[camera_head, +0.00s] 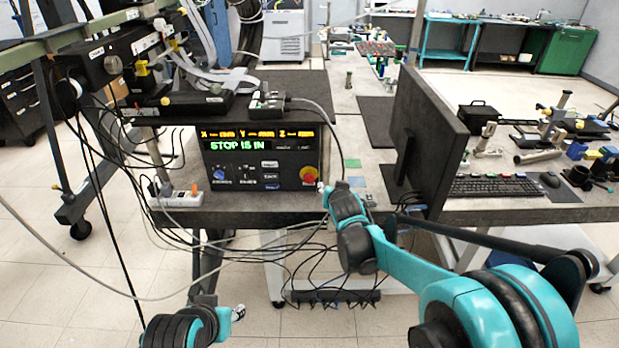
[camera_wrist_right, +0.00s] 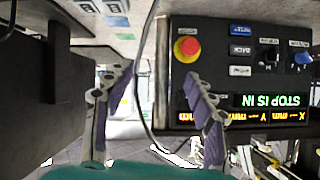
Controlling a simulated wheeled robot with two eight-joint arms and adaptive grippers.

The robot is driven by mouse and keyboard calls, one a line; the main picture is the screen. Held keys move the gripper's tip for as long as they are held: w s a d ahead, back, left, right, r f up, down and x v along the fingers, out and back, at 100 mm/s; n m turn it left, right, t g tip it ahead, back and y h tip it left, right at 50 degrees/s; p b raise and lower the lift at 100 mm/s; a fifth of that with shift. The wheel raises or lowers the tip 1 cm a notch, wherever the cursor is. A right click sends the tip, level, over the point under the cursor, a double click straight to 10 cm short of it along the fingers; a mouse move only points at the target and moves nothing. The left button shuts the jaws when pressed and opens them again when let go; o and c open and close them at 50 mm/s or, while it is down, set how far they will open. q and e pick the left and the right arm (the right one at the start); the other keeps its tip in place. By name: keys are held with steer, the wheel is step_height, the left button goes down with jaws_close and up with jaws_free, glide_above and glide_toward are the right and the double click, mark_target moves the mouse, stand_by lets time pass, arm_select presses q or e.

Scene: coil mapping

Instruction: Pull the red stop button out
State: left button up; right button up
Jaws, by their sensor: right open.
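The red stop button (camera_head: 308,174) sits on a yellow base at the lower right of the black control box's front. It also shows in the right wrist view (camera_wrist_right: 187,48), where the box appears upside down. The box's display (camera_head: 236,145) reads "STOP IS IN" in green. My right gripper (camera_wrist_right: 160,78) is open and empty, with its two purple-padded fingers apart. It is just right of the button in the head view; the fingers appear not to touch the button. In the head view its fingers are mostly hidden by my right wrist.
A monitor (camera_head: 431,130) and keyboard (camera_head: 497,187) stand on the table right of the box. A grey cable (camera_wrist_right: 149,85) passes between my right fingers in the wrist view. Several cables hang below the table. A white power strip (camera_head: 176,199) lies left of the box.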

steer(key=t+y, duration=0.1)
glide_toward(309, 179)
steer(key=x, duration=0.2)
steer(key=b+x, duration=0.1)
steer(key=x, duration=0.6)
steer(key=shift+w+f+b, duration=0.15)
steer(key=shift+f+b, duration=0.1)
steer(key=shift+b, duration=0.1)
steer(key=shift+w, duration=0.4)
